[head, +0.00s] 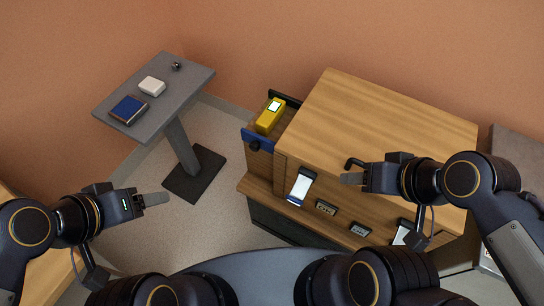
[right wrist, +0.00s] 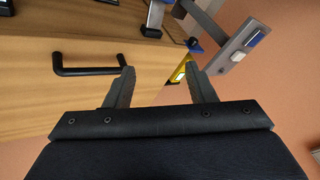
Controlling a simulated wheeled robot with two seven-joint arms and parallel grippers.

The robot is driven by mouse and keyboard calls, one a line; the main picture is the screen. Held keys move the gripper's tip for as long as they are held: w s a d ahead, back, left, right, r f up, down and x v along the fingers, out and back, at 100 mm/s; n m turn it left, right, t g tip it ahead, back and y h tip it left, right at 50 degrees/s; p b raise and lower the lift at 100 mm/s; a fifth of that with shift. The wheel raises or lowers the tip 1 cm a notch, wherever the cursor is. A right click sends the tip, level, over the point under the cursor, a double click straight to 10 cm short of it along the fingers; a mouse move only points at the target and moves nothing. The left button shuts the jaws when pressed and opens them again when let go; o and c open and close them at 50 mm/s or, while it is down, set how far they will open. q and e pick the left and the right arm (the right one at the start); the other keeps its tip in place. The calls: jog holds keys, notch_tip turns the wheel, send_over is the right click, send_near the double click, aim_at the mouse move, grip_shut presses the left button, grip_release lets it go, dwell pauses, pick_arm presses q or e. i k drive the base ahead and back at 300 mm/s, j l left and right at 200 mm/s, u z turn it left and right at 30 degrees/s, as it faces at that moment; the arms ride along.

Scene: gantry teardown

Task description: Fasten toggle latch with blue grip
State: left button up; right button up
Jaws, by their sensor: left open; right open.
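A pale, plate-like lever (head: 301,184) with a dark blue lower end, which looks like the blue-grip toggle latch, sticks out from the front of the wooden cabinet (head: 390,110). I cannot tell whether it is hooked or loose. It seems to show at the top of the right wrist view (right wrist: 155,16). My right gripper (head: 352,179) is open and empty above the cabinet's front edge, right of the lever and apart from it. The right wrist view shows its two fingers spread (right wrist: 162,86). My left gripper (head: 158,198) is open and empty over the floor at left.
A black handle (right wrist: 90,66) stands on the cabinet by my right gripper. A yellow device (head: 270,116) sits behind a blue-fronted drawer (head: 258,138) at the cabinet's left. A grey stand (head: 185,82) holds a blue book (head: 129,109) and white box (head: 152,86). Floor between is clear.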

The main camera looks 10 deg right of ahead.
aim_at(298, 193)
jog(key=k+l+u, duration=0.15)
jog(key=u, duration=0.2)
jog(key=k+u, duration=0.7)
